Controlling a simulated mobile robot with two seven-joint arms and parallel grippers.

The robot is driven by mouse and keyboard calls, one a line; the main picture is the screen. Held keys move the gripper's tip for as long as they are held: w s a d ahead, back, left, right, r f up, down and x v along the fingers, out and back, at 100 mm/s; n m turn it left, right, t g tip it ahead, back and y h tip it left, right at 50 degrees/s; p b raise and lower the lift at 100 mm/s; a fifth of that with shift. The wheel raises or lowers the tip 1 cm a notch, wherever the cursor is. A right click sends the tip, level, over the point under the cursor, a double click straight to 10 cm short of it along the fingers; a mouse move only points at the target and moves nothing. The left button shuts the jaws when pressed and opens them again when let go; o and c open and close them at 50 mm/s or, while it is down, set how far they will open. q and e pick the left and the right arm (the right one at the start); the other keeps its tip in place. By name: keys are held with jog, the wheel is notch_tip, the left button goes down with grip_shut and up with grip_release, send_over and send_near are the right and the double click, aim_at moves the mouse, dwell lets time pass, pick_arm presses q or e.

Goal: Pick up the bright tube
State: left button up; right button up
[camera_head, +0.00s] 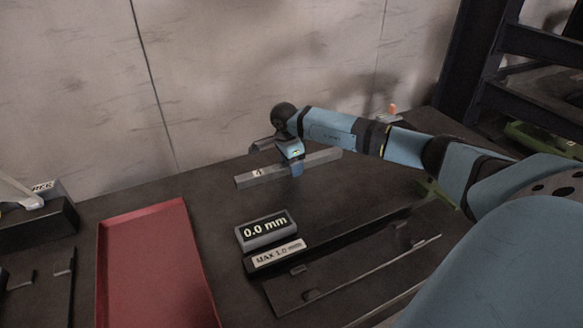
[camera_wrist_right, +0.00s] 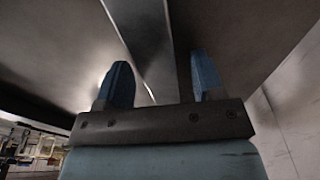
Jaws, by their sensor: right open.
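The bright tube (camera_head: 270,174) is a long light-grey bar with a small label, lying on the dark table toward the wall in the head view. My right gripper (camera_head: 293,167) is over the middle of the bar and hides part of it. In the right wrist view, my right gripper (camera_wrist_right: 160,88) has its two blue fingers spread apart. A long grey bar (camera_wrist_right: 148,42) runs through the gap between them. I cannot tell whether either finger touches it. My left gripper is not in view.
A red tray (camera_head: 152,262) lies at the left. A display reading 0.0 mm (camera_head: 267,230) and a dark fixture labelled MAX 1.0 mm (camera_head: 277,254) are in front of the tube. A green object (camera_head: 436,192) is near my right arm. The wall is behind.

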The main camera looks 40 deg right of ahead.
grip_shut()
jog(key=shift+r, duration=0.1)
dwell(0.3)
